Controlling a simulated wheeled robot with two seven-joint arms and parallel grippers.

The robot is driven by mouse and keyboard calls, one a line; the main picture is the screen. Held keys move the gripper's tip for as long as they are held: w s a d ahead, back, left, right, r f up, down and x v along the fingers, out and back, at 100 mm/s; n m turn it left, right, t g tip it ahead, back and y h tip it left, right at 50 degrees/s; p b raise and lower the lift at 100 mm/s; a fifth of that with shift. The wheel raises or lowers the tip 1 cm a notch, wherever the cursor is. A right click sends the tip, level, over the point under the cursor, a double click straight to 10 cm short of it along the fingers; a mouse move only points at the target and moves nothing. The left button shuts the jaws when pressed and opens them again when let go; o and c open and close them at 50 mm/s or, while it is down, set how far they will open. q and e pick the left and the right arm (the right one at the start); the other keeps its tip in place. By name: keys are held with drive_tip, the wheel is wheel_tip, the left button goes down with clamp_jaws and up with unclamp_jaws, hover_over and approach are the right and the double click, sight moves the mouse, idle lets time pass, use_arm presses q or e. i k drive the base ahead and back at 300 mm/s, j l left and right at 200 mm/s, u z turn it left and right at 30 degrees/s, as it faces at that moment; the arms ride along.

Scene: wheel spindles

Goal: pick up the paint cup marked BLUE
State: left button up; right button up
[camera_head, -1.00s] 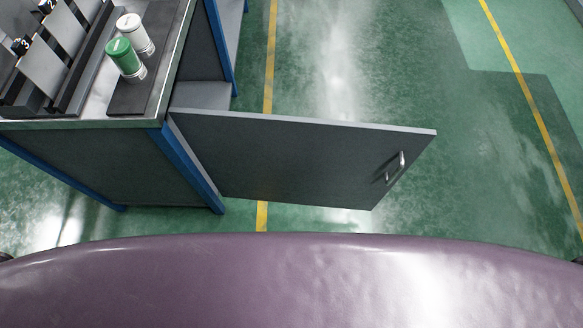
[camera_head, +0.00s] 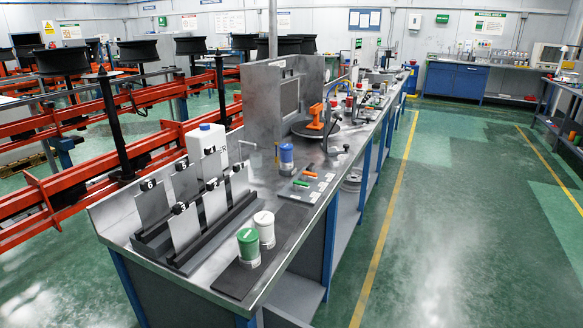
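A cup with a blue top and a pale lower part (camera_head: 286,155) stands upright on the metal workbench, beyond the panel rack; any marking on it is too small to read. A green-lidded cup (camera_head: 248,246) and a white-lidded cup (camera_head: 265,229) stand close together on a dark mat (camera_head: 236,280) at the bench's near end. Neither of my grippers is in view.
The workbench (camera_head: 205,268) runs away from me. A rack of numbered panels (camera_head: 184,228) stands left of the cups. A white canister (camera_head: 207,150), a metal booth (camera_head: 262,105) and an orange tool (camera_head: 314,122) are farther back. The green floor (camera_head: 440,220) right of the bench is clear.

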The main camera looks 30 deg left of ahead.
sight(285, 149)
drive_tip(key=l+z, duration=0.8)
drive_tip(key=z, duration=0.15)
drive_tip(key=i+l+z, duration=0.4)
drive_tip(key=l, duration=0.3)
drive_tip(key=i+l+z, duration=0.4)
drive_tip(key=i+l, duration=0.2)
drive_tip(key=i+u, duration=0.35)
drive_tip(key=i+l+u, duration=0.35)
drive_tip(key=i, duration=0.15)
drive_tip(key=i+j+u, duration=0.25)
drive_tip(key=i+u, duration=0.7)
drive_tip(key=i+l+u, duration=0.15)
drive_tip(key=i+u, duration=0.3)
drive_tip(key=i+j+u, duration=0.25)
drive_tip(key=u, duration=0.25)
drive_tip(key=i+u, duration=1)
drive_tip(key=i+l+u, duration=0.25)
drive_tip(key=u, duration=0.2)
